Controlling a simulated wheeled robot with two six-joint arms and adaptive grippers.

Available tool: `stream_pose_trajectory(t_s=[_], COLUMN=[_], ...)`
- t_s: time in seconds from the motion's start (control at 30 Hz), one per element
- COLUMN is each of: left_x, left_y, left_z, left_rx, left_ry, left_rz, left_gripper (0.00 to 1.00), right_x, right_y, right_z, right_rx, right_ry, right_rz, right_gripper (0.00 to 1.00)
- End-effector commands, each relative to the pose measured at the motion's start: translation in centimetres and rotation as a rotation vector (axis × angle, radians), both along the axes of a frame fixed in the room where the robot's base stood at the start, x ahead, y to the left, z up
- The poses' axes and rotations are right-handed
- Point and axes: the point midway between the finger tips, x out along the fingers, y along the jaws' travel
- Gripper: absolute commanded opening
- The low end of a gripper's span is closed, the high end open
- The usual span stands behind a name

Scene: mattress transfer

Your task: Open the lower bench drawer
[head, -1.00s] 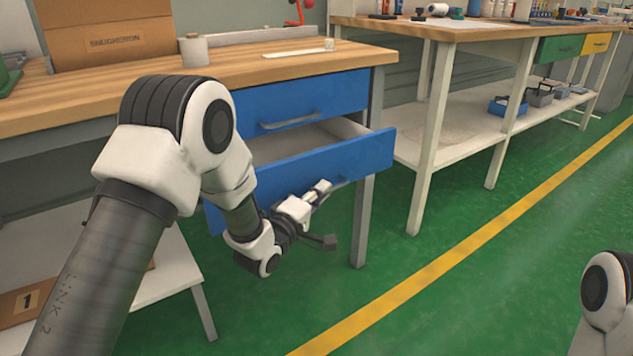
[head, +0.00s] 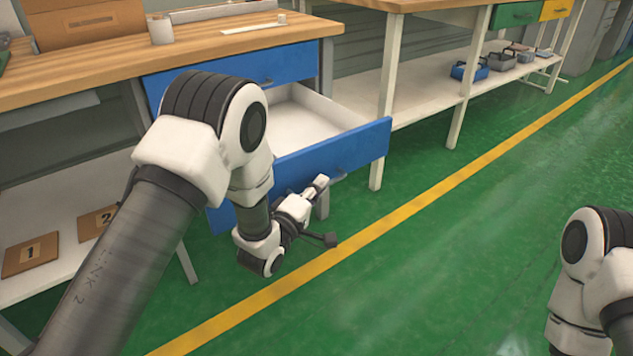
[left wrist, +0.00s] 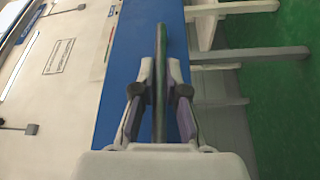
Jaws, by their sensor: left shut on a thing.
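The lower bench drawer (head: 352,150) has a blue front and a pale, empty-looking inside. It stands far out from the bench, below the shut blue upper drawer (head: 210,75). My left gripper (head: 322,184) is at the front of the lower drawer, shut on its handle (head: 340,176). In the left wrist view the dark handle bar (left wrist: 161,80) runs between the two fingers, beside the blue drawer front (left wrist: 117,85). My left arm hides part of the drawer front. Only part of my right arm shows at the lower right; its gripper is out of the picture.
The wooden bench top (head: 190,60) carries a cardboard box (head: 85,25) and a white roll (head: 160,30). A second bench with a low shelf (head: 425,85) stands behind to the right. Green floor with a yellow line (head: 430,195) lies open in front.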

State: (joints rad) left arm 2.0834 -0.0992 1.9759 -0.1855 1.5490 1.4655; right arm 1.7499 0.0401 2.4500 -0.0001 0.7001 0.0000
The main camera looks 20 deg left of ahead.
Motion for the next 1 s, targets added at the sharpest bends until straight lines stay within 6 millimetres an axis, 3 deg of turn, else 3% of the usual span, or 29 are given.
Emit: stream_pose_trajectory(t_s=[0.37, 0.4, 0.47, 0.8, 1.0], left_x=[-0.1, -0.1, -0.1, -0.3, -3.6], left_y=[-0.1, -0.1, -0.1, 0.1, 1.0], left_z=[-0.1, -0.1, -0.1, -0.1, -0.4], left_rx=[0.001, 0.000, 0.000, -0.001, -0.001], left_ry=[0.002, 0.002, 0.001, 0.001, 0.005], left_rz=[0.000, 0.000, 0.000, 0.001, 0.003], left_gripper=[0.00, 0.19, 0.37, 0.37, 0.37], right_x=[0.0, 0.0, 0.0, 0.0, 0.0], right_y=[0.0, 0.0, 0.0, 0.0, 0.0], right_z=[0.0, 0.0, 0.0, 0.0, 0.0], right_rx=[0.000, 0.000, 0.000, 0.000, 0.000], right_ry=[0.000, 0.000, 0.000, 0.000, 0.000], right_rz=[0.000, 0.000, 0.000, 0.000, 0.000], right_gripper=[0.40, 0.40, 0.40, 0.40, 0.40])
